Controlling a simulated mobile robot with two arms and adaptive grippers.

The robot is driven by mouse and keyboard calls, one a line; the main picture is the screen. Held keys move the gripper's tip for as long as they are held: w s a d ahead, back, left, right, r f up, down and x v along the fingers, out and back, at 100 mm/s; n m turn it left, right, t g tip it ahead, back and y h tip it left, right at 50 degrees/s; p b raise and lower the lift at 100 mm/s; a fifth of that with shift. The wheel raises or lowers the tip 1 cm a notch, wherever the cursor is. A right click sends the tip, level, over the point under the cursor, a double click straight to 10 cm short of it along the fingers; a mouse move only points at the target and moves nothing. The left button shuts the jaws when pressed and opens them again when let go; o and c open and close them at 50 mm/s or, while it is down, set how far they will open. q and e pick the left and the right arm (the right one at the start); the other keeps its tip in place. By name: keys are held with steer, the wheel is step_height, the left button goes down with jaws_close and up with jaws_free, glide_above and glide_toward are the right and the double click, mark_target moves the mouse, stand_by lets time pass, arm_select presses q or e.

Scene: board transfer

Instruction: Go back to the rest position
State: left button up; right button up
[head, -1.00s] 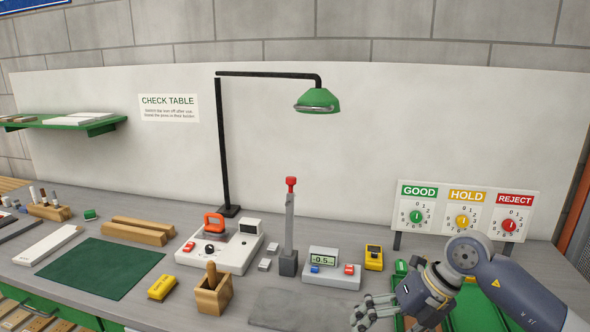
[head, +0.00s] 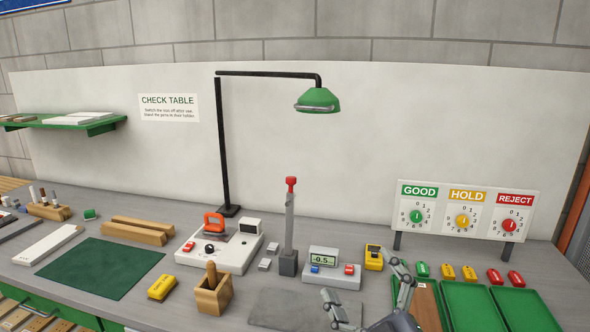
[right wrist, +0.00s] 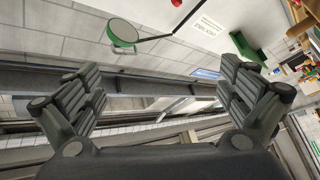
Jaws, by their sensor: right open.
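My right gripper (head: 365,305) is at the bottom edge of the head view, right of centre, in front of the bench. Its fingers are spread apart with nothing between them. In the right wrist view the fingers (right wrist: 168,90) are also wide apart and empty, with wall, ceiling structure and the green lamp (right wrist: 122,33) beyond them. My left gripper is in neither view.
Green trays (head: 475,305) lie at the bench's right, with several coloured pieces behind them. A gauge post (head: 289,230), a display box (head: 330,275) and a wooden holder (head: 212,292) stand mid-bench. The lamp (head: 318,100) overhangs the bench. The green mat (head: 100,268) is bare.

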steer(key=s+d+f+m+g+h, duration=0.3)
steer(key=d+f+m+h, duration=0.15)
steer(key=f, duration=0.45)
steer(key=s+d+f+m+g+h, duration=0.3)
steer(key=d+f+m+g+h, duration=0.15)
steer(key=f, duration=0.45)
steer(key=s+f+m+g+y, duration=0.1)
steer(key=s+f+g, duration=0.5)
steer(key=s, duration=0.5)
steer(key=s+f+m+g, duration=0.1)
steer(key=s+f+g, duration=0.2)
steer(key=s+f, duration=0.65)
steer(key=s+f+g, duration=0.1)
steer(key=s+f, duration=0.1)
steer(key=f, duration=1.1)
steer(key=s+f+g, duration=0.1)
steer(key=s+f, duration=0.1)
steer(key=f, duration=1.1)
steer(key=s+d+f, duration=0.3)
steer(key=s+f, duration=1.1)
steer(key=s, duration=0.2)
steer(key=shift+s+f+n+g, duration=0.15)
steer(key=shift+f+n+g, duration=0.25)
steer(key=shift+g, duration=0.05)
